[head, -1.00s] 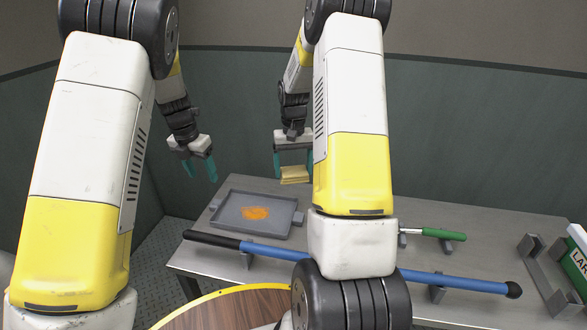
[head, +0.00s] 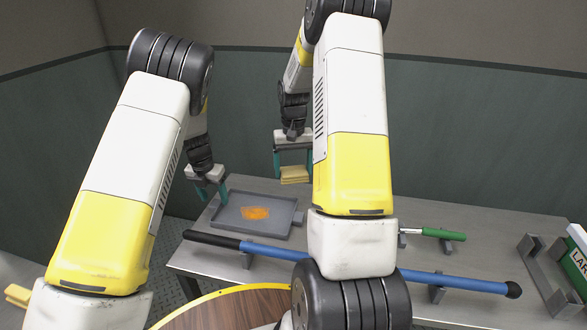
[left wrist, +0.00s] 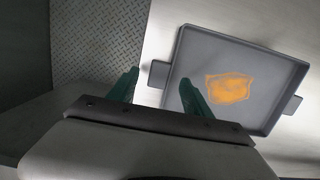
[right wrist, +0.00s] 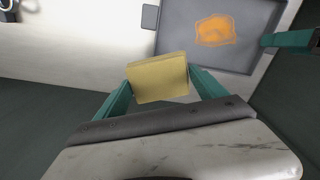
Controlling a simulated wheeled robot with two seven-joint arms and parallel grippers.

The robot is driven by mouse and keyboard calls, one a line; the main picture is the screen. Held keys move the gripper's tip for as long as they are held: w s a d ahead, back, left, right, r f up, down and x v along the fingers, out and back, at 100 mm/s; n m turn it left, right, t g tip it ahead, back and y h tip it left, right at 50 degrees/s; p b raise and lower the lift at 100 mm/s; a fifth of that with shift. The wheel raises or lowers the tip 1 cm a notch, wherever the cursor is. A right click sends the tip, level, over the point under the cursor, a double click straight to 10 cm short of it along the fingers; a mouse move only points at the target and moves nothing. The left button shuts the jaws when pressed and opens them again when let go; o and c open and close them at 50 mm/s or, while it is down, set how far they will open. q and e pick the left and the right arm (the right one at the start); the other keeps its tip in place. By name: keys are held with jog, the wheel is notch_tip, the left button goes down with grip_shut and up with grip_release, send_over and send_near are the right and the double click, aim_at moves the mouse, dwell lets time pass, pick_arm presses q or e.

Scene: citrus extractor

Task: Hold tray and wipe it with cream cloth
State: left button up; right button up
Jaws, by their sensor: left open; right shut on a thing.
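The grey tray (head: 280,207) lies on the metal table, with an orange stain (head: 255,212) on its floor. It also shows in the left wrist view (left wrist: 200,55), with a small tab handle (left wrist: 158,74) on its near-left side. My left gripper (head: 211,192) is open and empty above the tray's left end; in its wrist view the handle appears between the fingertips, apparently untouched. My right gripper (head: 293,170) is shut on the cream cloth (head: 295,178), a folded yellowish pad, held above the table behind the tray. The cloth shows whole in the right wrist view (right wrist: 158,78).
A blue pole (head: 400,276) with a black grip lies across supports at the table's front. A green-handled tool (head: 440,233) and a grey bracket (head: 545,275) are to the right, by a labelled box (head: 578,262). A round wooden surface (head: 230,310) is nearest.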

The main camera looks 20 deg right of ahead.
pick_arm(q)
jog(key=shift+w+f, duration=0.1)
jog(key=shift+f, duration=0.95)
jog(key=shift+c, duration=0.2)
grip_shut()
dwell(0.6)
